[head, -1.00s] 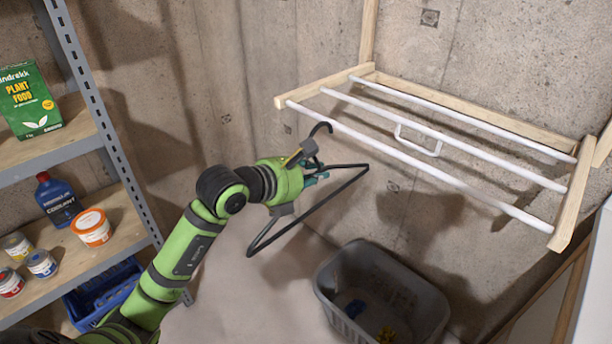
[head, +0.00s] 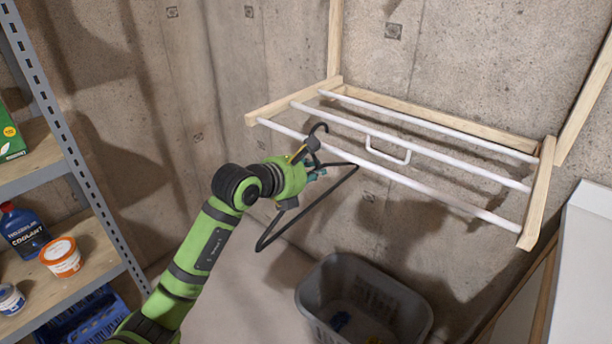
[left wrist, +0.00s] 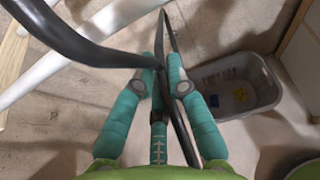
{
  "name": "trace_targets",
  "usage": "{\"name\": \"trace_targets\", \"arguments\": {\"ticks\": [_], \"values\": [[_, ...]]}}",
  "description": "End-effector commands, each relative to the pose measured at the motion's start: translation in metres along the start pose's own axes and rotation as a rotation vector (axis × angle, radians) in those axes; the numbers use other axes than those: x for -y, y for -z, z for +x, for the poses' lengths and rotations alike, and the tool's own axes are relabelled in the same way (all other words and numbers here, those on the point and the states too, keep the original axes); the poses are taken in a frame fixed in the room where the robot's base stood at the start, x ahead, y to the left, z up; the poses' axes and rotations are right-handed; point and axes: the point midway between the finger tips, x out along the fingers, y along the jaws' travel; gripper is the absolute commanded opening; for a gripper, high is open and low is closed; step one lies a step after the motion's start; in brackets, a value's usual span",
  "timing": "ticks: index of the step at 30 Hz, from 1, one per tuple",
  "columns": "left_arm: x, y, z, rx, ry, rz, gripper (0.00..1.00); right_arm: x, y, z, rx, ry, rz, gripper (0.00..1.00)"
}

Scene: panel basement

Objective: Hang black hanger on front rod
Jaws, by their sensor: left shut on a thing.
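My left gripper (head: 316,172) is shut on the black hanger (head: 290,225). The hanger's hook (head: 318,128) points up above the gripper, and its triangular body hangs down below. In the left wrist view the teal fingers (left wrist: 160,75) close around the black hanger (left wrist: 75,45) near its neck. The front rod (head: 400,180) is the nearest white rod of the wooden rack. In the head view the hook overlaps this rod near its left part; I cannot tell whether they touch. My right gripper is not in view.
A white hanger-like loop (head: 388,157) is on the middle rod (head: 430,150). A grey laundry basket (head: 318,305) stands on the floor below the rack. A metal shelf (head: 95,210) with bottles and tubs is at the left. A white surface (head: 590,230) is at the right.

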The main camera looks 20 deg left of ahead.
Motion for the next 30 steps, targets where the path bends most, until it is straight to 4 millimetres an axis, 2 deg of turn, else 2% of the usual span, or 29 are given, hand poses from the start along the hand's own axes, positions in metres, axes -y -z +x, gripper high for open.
{"name": "trace_targets", "arguments": {"ticks": [2,6,15,28,29,30], "values": [[0.0,-0.003,0.006,0.001,0.001,0.0,0.0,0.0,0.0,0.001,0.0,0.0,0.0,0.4],[0.0,0.012,0.011,-0.001,0.0,0.002,0.0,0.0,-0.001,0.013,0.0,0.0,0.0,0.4],[0.001,0.026,0.017,0.0,0.0,0.0,0.0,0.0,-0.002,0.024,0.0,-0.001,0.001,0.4],[0.001,0.028,0.017,0.0,0.0,0.0,0.0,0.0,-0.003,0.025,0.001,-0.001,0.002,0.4],[0.001,0.028,0.017,0.0,0.0,0.0,0.27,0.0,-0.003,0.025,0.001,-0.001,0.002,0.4],[0.001,0.028,0.017,0.0,0.0,0.0,0.42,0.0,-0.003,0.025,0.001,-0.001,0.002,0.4]]}}
